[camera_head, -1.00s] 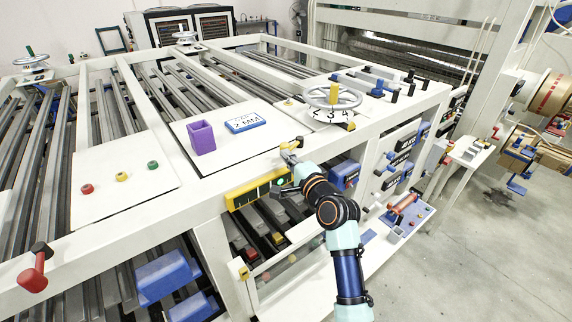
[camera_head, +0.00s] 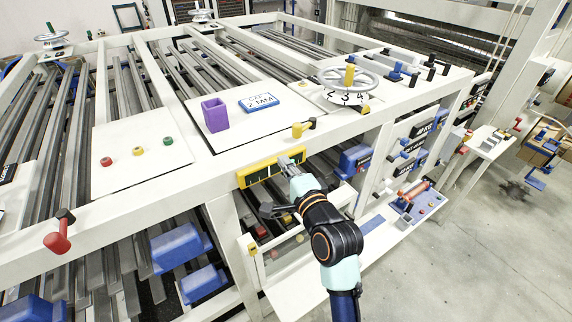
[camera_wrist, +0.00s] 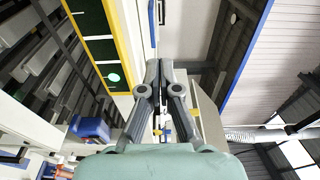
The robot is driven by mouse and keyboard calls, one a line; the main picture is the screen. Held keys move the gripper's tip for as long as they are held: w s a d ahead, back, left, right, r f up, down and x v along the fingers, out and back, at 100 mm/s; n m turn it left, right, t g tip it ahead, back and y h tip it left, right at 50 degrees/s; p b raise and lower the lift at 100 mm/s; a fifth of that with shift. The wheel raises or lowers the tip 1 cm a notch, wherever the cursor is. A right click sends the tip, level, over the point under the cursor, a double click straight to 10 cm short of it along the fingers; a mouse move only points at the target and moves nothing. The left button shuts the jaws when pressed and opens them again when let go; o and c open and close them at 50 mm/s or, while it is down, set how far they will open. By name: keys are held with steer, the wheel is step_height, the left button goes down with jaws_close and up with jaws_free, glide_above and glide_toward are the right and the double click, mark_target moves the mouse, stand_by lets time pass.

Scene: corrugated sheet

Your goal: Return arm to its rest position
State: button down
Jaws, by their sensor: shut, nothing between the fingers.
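My gripper (camera_head: 287,161) is in front of the yellow-framed green panel (camera_head: 258,174) on the machine's front beam, at that panel's right end. In the wrist view my gripper (camera_wrist: 159,66) has its fingers together with nothing between them. The yellow-framed panel (camera_wrist: 97,40) shows at the upper left there, beside the fingers. I cannot tell whether the gripper touches the panel. My arm reaches up from the bottom of the head view.
A handwheel (camera_head: 348,79), a purple holder (camera_head: 215,114) and a red-handled lever (camera_head: 57,236) are on the machine. The floor (camera_head: 480,245) at the right is mostly clear.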

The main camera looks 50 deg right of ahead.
stand_by(0.4)
steer(key=w+a+f+n+y, duration=0.1)
steer(key=a+f+n+y, duration=0.1)
steer(key=a+n, duration=0.65)
steer(key=w+a+f+n+y, duration=0.1)
steer(key=a+n+y, duration=0.2)
steer(key=a, duration=1)
steer(key=s+a+f+n+g+y, duration=0.1)
steer(key=s+a+n, duration=0.4)
steer(key=a, duration=0.3)
steer(key=s+a+f+n+g+y, duration=0.1)
steer(key=s+a+f+n+g, duration=0.1)
steer(key=s+a+n, duration=0.3)
steer(key=a+n+p, duration=0.1)
steer(key=a, duration=0.2)
steer(key=shift+a+n+g+y, duration=0.3)
steer(key=shift+a+n+y, duration=0.05)
steer(key=shift+y, duration=0.05)
